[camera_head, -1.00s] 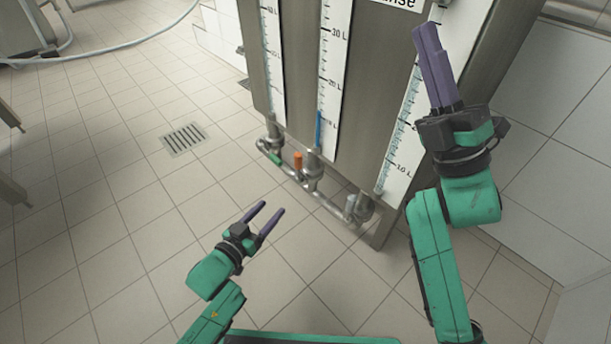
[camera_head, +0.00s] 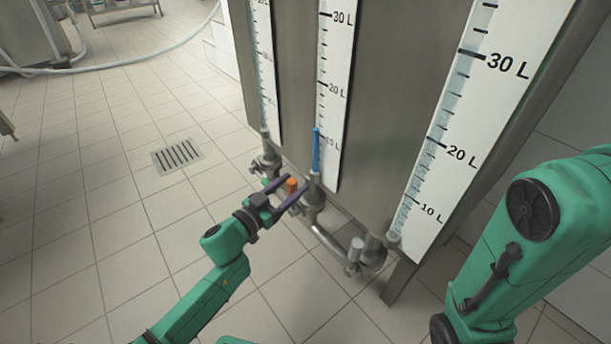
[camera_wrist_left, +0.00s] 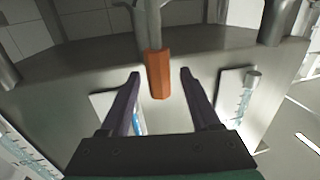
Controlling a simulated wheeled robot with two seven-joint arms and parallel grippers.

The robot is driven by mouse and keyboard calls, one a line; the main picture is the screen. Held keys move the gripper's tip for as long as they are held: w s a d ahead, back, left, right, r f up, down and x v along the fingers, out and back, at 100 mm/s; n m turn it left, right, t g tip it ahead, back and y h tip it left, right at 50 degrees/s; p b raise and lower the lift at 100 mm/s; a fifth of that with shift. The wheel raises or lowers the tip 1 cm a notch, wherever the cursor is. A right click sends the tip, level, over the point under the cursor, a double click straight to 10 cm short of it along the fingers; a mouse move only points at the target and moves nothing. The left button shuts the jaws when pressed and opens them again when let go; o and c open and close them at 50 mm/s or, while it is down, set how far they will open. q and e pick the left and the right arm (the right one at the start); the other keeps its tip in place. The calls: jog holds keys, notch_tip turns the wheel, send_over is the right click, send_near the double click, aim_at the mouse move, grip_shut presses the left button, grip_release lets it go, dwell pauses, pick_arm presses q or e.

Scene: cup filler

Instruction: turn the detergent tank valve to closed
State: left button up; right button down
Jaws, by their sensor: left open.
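An orange valve handle (camera_head: 292,187) stands on the low pipework in front of the tanks. My left gripper (camera_head: 297,181) is open with its fingers on either side of this handle. In the left wrist view the orange handle (camera_wrist_left: 157,75) shows between the two purple fingers, with a gap on each side. A long blue handle (camera_head: 317,150) stands upright at the middle tank's outlet. I cannot read which handle belongs to the detergent tank. The green handle is not clearly visible now. My right gripper is out of view.
Steel tanks with white litre scales (camera_head: 470,130) stand behind the pipes. A capped pipe end (camera_head: 356,250) sits at the right of the pipework. My right arm fills the right edge. The tiled floor with a drain grate (camera_head: 177,155) is clear at left.

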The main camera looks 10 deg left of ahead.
pick_arm(q)
jog(key=shift+w+d, duration=0.2)
jog(key=shift+w, duration=0.1)
jog(key=shift+s, duration=0.1)
grip_shut()
jog(key=shift+a, duration=0.1)
dwell(1.1)
